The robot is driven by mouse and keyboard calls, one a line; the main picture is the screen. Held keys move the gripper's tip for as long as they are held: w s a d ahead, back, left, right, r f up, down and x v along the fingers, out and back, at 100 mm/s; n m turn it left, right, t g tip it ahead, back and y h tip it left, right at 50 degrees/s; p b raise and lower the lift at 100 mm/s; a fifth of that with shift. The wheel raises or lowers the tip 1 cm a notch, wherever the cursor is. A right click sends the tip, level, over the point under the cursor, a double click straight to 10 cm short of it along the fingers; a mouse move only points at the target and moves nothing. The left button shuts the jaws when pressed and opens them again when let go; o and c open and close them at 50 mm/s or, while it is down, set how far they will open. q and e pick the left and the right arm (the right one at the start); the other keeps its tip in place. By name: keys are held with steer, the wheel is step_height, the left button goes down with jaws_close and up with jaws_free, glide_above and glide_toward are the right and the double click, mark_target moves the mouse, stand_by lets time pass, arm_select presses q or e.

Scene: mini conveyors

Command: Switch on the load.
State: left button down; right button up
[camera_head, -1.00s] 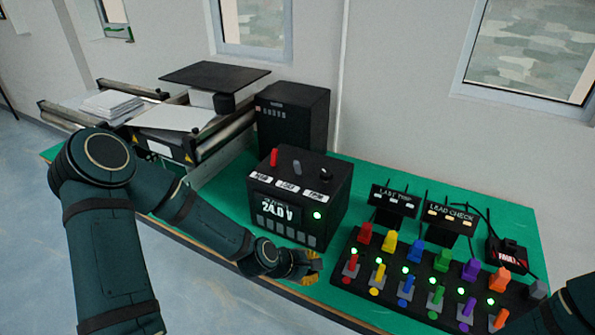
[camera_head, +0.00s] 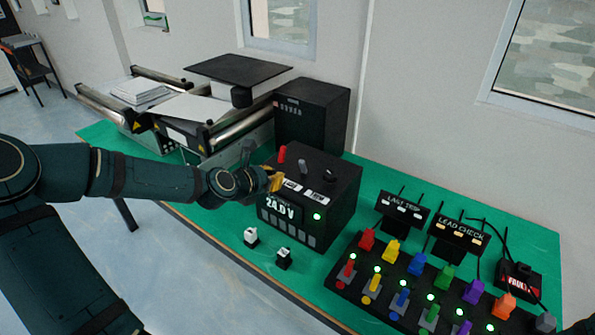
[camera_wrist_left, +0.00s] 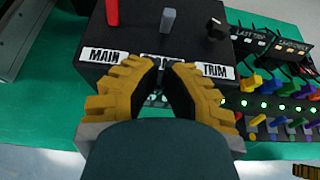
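A black power box (camera_head: 335,190) with a 24.0 V display and a lit green lamp stands on the green table. On its top are a red lever (camera_head: 282,154), a grey lever (camera_head: 303,166) and a dark knob (camera_head: 329,175). In the left wrist view, labels read MAIN (camera_wrist_left: 102,54) and TRIM (camera_wrist_left: 215,72); the middle label is mostly hidden by my fingers. My left gripper (camera_head: 275,180) is at the box's upper front edge. In the wrist view its yellow fingers (camera_wrist_left: 165,68) are slightly apart and empty, below the grey lever (camera_wrist_left: 167,21).
A switch panel (camera_head: 425,285) with coloured plugs and green lamps fills the right. Two small black-and-white blocks (camera_head: 250,237) (camera_head: 284,257) lie before the box. Conveyors (camera_head: 215,135) stand behind left. A yellow ribbed piece (camera_wrist_left: 305,170), apparently my right gripper, is cut off.

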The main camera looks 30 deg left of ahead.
mark_target(293, 178)
arm_select(q)
steer(key=shift+a, duration=0.1)
stand_by(0.3)
steer(key=shift+b+x, duration=1.35)
steer(key=shift+x, duration=3.65)
